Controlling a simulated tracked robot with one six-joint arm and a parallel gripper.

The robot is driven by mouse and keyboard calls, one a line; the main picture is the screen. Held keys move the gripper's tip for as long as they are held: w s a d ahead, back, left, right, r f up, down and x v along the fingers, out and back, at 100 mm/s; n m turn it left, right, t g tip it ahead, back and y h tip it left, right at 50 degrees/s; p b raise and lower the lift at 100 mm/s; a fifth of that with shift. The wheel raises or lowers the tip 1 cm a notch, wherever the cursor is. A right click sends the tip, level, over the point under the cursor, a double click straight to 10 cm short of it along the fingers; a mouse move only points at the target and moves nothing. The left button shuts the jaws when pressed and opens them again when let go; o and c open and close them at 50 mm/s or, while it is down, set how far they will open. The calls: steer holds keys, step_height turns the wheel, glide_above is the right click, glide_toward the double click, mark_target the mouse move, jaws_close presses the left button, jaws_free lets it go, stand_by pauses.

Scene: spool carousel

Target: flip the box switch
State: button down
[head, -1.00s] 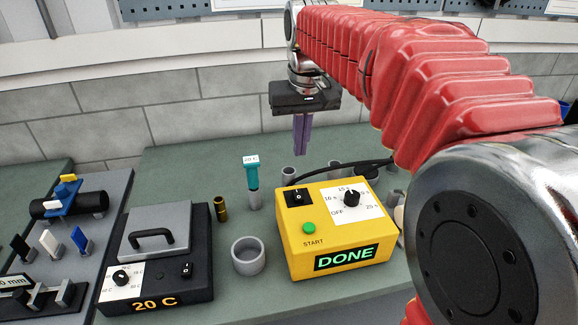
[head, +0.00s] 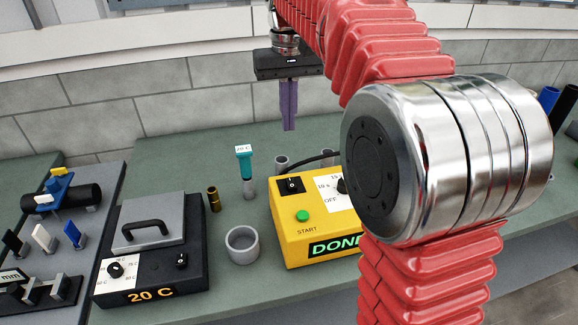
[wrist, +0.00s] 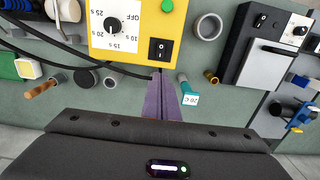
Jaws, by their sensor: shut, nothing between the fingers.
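The yellow box (head: 284,222) stands on the green bench, with a black rocker switch (head: 291,186), a green START button (head: 302,215) and a dial on a white plate. Its display reads DONE; my arm hides its right part in the head view. My gripper (head: 289,128) has its purple fingers shut and empty, pointing down, behind and above the box and apart from the switch. In the wrist view, the fingertips (wrist: 160,76) appear just below the box's edge, in line with the switch (wrist: 159,49).
A teal-topped tube labelled 20 C (head: 244,160), a brass cylinder (head: 213,199) and a grey ring cup (head: 242,244) stand left of the box. Further left is a black heater unit (head: 190,240) reading 20 C. Black cables (wrist: 75,60) run beside the box.

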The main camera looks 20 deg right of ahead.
mark_target(291, 184)
steer(key=shift+f, duration=0.15)
step_height(291, 184, down, 14)
steer(key=shift+r, duration=0.1)
stand_by(0.6)
steer(key=shift+d, duration=0.15)
